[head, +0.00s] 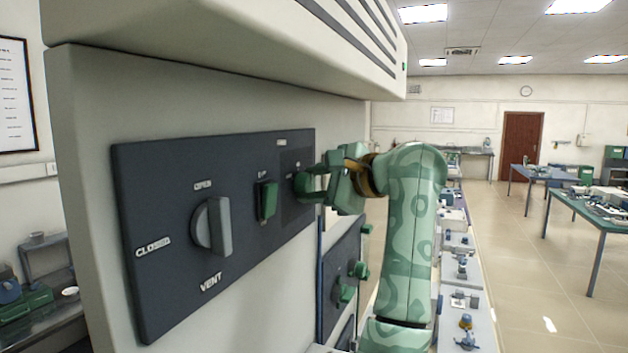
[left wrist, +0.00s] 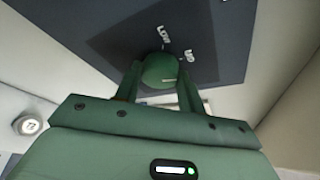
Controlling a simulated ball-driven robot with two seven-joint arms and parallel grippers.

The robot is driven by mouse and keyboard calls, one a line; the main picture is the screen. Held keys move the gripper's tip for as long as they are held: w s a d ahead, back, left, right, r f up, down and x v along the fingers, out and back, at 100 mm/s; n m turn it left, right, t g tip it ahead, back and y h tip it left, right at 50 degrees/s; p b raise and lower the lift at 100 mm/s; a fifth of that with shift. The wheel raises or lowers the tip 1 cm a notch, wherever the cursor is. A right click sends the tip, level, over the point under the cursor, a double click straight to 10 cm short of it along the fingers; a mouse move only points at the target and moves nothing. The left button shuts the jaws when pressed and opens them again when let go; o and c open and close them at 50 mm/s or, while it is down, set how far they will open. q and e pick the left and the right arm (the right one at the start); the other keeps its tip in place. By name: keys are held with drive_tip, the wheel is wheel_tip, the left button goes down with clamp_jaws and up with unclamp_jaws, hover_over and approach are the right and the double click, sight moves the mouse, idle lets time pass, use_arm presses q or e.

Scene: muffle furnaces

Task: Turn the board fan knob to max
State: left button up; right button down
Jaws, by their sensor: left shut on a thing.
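The dark control board (head: 150,190) is on the front of a pale cabinet in the head view. At its right end my left gripper (head: 312,186) is shut around a small green knob, which it mostly hides there. In the left wrist view the round green knob (left wrist: 160,69) is between the two fingers (left wrist: 159,85), with a short pale mark on its face. A white label beside the knob reads "LOW", and a second label is partly legible. My right gripper is not in view.
A grey vent knob (head: 213,227) with OPEN, CLOSED and VENT labels is at the left of the board. A green switch (head: 266,201) sits between it and my gripper. A lower dark panel (head: 342,275) has more green knobs. A vented overhang (head: 230,40) juts out above.

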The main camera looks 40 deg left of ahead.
use_arm(q)
drive_tip(key=m+g+p, duration=0.1)
drive_tip(key=m+p, duration=0.1)
drive_tip(key=m+g+h+p, duration=0.1)
drive_tip(key=m+p, duration=0.1)
drive_tip(key=shift+w+r+h, duration=0.15)
drive_tip(key=shift+w+h, duration=0.05)
drive_tip(key=shift+h, duration=0.1)
drive_tip(key=shift+m+g+p, duration=0.4)
drive_tip(key=shift+m+p, duration=0.15)
drive_tip(key=shift+m, duration=0.15)
drive_tip(key=shift+w+m+g+h+p, duration=0.1)
drive_tip(key=shift+m+g+h+p, duration=0.3)
drive_tip(key=shift+m, duration=0.2)
drive_tip(key=o, duration=1)
